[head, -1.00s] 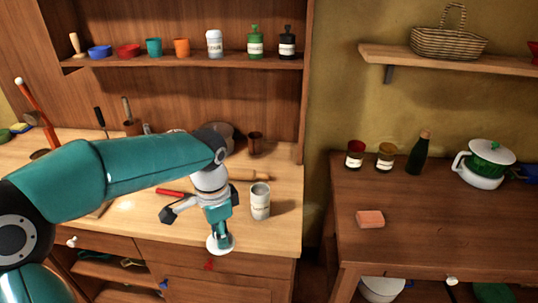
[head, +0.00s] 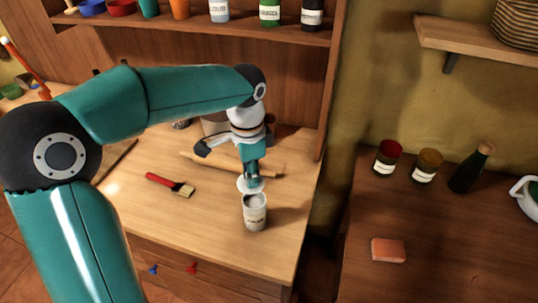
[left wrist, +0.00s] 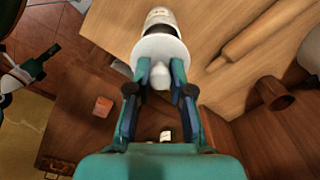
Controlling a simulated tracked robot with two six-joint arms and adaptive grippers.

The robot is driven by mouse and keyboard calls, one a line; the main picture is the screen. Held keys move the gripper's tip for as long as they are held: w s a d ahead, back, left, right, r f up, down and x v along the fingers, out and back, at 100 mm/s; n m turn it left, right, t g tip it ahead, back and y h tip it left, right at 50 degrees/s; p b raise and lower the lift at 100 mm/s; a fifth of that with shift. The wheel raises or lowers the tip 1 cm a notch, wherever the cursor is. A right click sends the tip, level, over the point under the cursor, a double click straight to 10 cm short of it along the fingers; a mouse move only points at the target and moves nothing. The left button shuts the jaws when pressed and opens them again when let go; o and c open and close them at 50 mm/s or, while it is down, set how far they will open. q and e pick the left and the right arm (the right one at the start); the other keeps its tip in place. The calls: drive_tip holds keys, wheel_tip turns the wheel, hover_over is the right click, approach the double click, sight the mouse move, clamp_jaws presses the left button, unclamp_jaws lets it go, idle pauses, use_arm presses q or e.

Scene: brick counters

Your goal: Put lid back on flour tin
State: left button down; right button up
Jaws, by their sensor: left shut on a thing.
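The flour tin (head: 255,214), a pale cylinder with a label, stands upright on the wooden counter near its right end. My left gripper (head: 252,177) is shut on the knob of the round white lid (head: 243,187). The lid is just above and slightly behind the tin's top in the head view. In the left wrist view the lid (left wrist: 158,48) sits across the fingertips (left wrist: 160,74) and covers part of the tin (left wrist: 160,17). I cannot tell whether lid and tin touch.
A rolling pin (head: 200,161) lies behind the gripper, and a red-handled brush (head: 170,185) lies to the left. Jars and bottles stand on the shelf above. A separate counter at the right holds two jars, a bottle and an orange block (head: 388,250).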

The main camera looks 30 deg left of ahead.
sight(254, 199)
use_arm(q)
drive_tip(key=shift+w+f, duration=0.1)
drive_tip(key=shift+w, duration=0.2)
drive_tip(key=shift+d+f+b, duration=0.15)
drive_tip(key=shift+f+b, duration=0.25)
drive_tip(key=shift+b, duration=0.15)
wheel_tip(254, 199, down, 2)
drive_tip(key=shift+w+f+b, duration=0.1)
drive_tip(key=shift+f+b, duration=0.1)
drive_tip(key=shift+b, duration=0.85)
drive_tip(key=shift+f+b, duration=1.1)
drive_tip(key=shift+f, duration=0.3)
use_arm(e)
drive_tip(key=f, duration=0.5)
drive_tip(key=shift+w+a+f, duration=0.1)
drive_tip(key=shift+w, duration=0.2)
use_arm(q)
drive_tip(key=shift+s+r, duration=0.1)
drive_tip(key=shift+s, duration=0.1)
use_arm(e)
drive_tip(key=shift+r, duration=0.2)
use_arm(q)
drive_tip(key=shift+f, duration=0.2)
drive_tip(key=c, duration=1)
unclamp_jaws()
drive_tip(key=shift+o, duration=0.2)
